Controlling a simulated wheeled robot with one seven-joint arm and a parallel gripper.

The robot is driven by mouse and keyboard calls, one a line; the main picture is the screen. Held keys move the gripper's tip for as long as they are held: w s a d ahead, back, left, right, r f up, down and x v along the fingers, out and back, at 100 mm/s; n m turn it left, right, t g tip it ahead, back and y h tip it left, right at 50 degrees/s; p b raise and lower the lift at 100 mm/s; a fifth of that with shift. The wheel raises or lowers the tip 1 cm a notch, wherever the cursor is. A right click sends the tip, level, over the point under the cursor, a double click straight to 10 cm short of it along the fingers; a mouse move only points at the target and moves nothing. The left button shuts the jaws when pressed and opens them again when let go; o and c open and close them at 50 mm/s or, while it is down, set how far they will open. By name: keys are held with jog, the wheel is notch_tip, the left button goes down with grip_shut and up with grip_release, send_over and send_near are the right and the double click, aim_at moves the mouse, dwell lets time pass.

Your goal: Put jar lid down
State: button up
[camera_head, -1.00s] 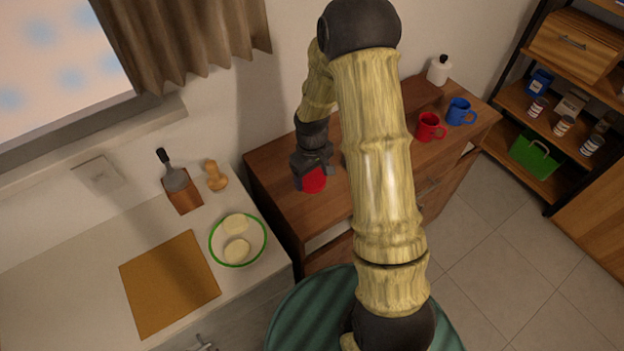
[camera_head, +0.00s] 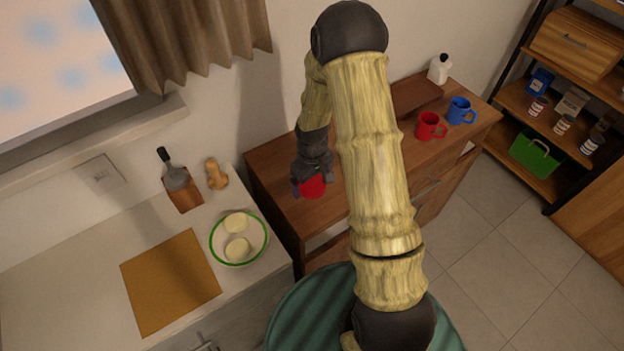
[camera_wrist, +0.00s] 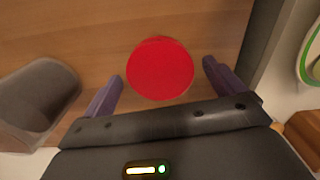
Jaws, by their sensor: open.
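The jar lid (camera_wrist: 160,68) shows as a flat red disc in the wrist view, over the wooden top of the dresser. In the head view the red lid (camera_head: 314,186) is at the left end of the dresser, just under my gripper (camera_head: 311,182). In the wrist view my gripper (camera_wrist: 163,88) is open, with one finger on each side of the lid and a gap showing on both sides. Whether a jar stands under the lid cannot be told.
The wooden dresser (camera_head: 280,160) also bears a red mug (camera_head: 429,127), a blue mug (camera_head: 460,111) and a white bottle (camera_head: 439,69) at its right end. A counter on the left holds a green-rimmed bowl (camera_head: 238,262) and a cutting board (camera_head: 170,283). A grey rounded shape (camera_wrist: 38,100) shows at left in the wrist view.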

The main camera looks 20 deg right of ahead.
aim_at(312, 184)
jog(key=shift+r, duration=0.1)
notch_tip(312, 184, up, 12)
jog(key=b, duration=0.1)
jog(key=shift+b, duration=0.35)
dwell(0.5)
jog(key=s+r+m+t, duration=0.1)
jog(key=s+r+m, duration=0.1)
jog(key=s, duration=0.5)
jog(key=s+r+m+t, duration=0.1)
jog(key=s+r+m, duration=0.2)
jog(key=s, duration=0.4)
jog(key=shift+s+r+t, duration=0.2)
jog(key=shift+r+t, duration=0.1)
